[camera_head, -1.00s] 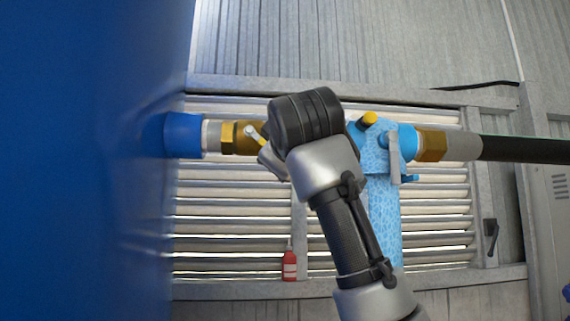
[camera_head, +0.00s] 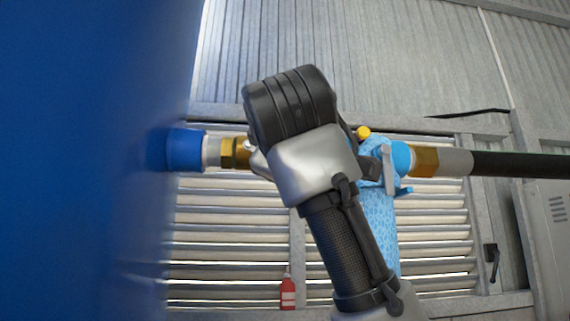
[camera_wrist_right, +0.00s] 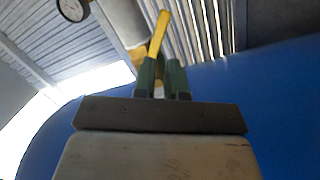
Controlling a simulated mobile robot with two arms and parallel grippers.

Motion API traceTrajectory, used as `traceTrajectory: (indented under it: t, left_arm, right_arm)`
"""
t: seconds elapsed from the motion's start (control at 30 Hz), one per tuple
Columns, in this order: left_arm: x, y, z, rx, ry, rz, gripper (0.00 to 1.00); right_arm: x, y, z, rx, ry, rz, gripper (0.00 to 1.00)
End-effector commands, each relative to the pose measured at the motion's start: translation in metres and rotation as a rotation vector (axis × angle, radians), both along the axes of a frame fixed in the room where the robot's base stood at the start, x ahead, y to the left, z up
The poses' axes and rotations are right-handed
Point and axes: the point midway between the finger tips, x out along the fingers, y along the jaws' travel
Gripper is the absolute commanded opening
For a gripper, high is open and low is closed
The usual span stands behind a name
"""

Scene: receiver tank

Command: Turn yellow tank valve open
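The yellow valve handle (camera_wrist_right: 158,35) shows in the right wrist view as a long bar running down to my right gripper (camera_wrist_right: 163,78). The gripper's two green fingers are close together, with yellow visible in the narrow gap between them. I cannot tell whether they are clamped on the handle. In the head view my right wrist hides the handle and the fingers. The blue tank (camera_head: 80,160) fills the left side, and its blue outlet (camera_head: 185,150) leads to a brass fitting (camera_head: 236,153). My left gripper is not in view.
A black hose (camera_head: 515,164) runs right. Behind are a slatted panel (camera_head: 230,235) and a small red extinguisher (camera_head: 288,292). A gauge (camera_wrist_right: 72,9) shows in the wrist view.

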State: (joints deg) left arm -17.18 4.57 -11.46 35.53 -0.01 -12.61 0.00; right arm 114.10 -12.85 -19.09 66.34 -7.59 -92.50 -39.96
Motion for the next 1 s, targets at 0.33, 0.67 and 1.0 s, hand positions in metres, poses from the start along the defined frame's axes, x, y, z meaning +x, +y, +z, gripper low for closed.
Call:
traceTrajectory:
  t: [0.33,0.67,1.0]
  left_arm:
    - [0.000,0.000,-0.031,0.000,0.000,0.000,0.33]
    - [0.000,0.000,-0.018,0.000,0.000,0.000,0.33]
    - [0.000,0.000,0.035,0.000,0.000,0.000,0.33]
  right_arm:
    - [0.015,0.062,-0.089,-1.052,-0.112,-0.623,0.00]
    - [0.025,0.072,-0.091,-1.262,-0.119,-0.765,0.00]
    - [0.076,0.042,-0.049,-1.259,-0.117,-0.763,0.00]
